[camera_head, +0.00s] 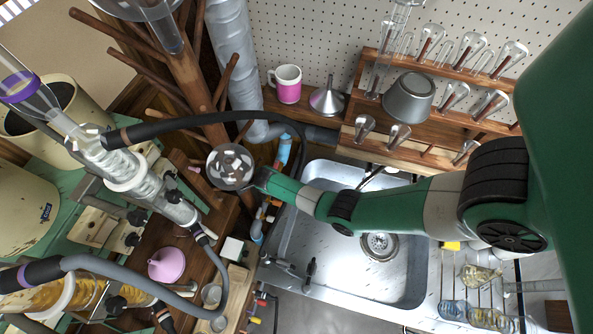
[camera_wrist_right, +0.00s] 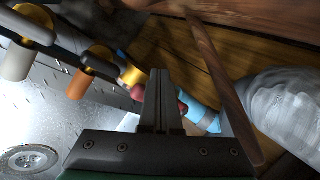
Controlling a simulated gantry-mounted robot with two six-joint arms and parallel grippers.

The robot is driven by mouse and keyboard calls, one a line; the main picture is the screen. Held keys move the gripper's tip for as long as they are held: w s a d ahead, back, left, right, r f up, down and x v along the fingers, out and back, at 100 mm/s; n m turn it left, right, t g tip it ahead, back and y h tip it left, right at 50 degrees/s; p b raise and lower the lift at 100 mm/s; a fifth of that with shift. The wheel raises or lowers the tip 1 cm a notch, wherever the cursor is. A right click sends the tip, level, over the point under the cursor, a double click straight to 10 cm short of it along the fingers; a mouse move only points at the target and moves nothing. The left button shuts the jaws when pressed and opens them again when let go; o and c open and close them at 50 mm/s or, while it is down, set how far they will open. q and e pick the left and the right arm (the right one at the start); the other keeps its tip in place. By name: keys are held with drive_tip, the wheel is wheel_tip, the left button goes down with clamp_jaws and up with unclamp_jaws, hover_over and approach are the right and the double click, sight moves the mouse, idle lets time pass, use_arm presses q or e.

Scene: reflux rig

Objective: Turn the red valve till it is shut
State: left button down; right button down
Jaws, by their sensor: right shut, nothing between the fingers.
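In the right wrist view, a dark red part (camera_wrist_right: 138,92), which looks like the red valve's handle, shows on both sides of my right gripper's fingers. Its middle is hidden behind them, and I cannot tell whether they touch it or how far it is turned. A brass fitting (camera_wrist_right: 132,75) sits beside it on the left, and a blue tube (camera_wrist_right: 198,115) on the right. My right gripper (camera_wrist_right: 161,72) is shut with its fingers together and empty. In the head view my right gripper (camera_head: 262,178) reaches left over the sink's left edge. My left gripper is not in view.
The steel sink (camera_head: 335,265) lies below my right arm. A round glass flask (camera_head: 230,167) is close left of the gripper, with a thick black hose (camera_head: 200,118) arching above. A ribbed duct (camera_head: 230,60), pink mug (camera_head: 288,84) and funnel (camera_head: 327,98) stand behind.

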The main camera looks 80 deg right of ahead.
drive_tip(key=shift+s+a+r+p, duration=0.1)
drive_tip(key=shift+s+a+p, duration=0.1)
drive_tip(key=shift+s, duration=0.55)
drive_tip(key=shift+s+a+p, duration=0.1)
drive_tip(key=shift+s+p, duration=0.1)
drive_tip(key=shift+s, duration=0.55)
drive_tip(key=shift+s+d, duration=0.25)
drive_tip(key=shift+s, duration=0.7)
drive_tip(key=shift+s+r+p, duration=0.1)
drive_tip(key=shift+s+p, duration=0.25)
drive_tip(key=shift+p, duration=0.05)
drive_tip(key=shift+s+d+p, duration=2)
drive_tip(key=shift+s+p, duration=0.1)
drive_tip(key=shift+s, duration=0.05)
drive_tip(key=r+p, duration=0.2)
drive_tip(key=p, duration=0.1)
drive_tip(key=a+r+p, duration=0.1)
drive_tip(key=r+p, duration=0.1)
drive_tip(key=shift+w+r, duration=0.1)
drive_tip(key=shift+w, duration=0.2)
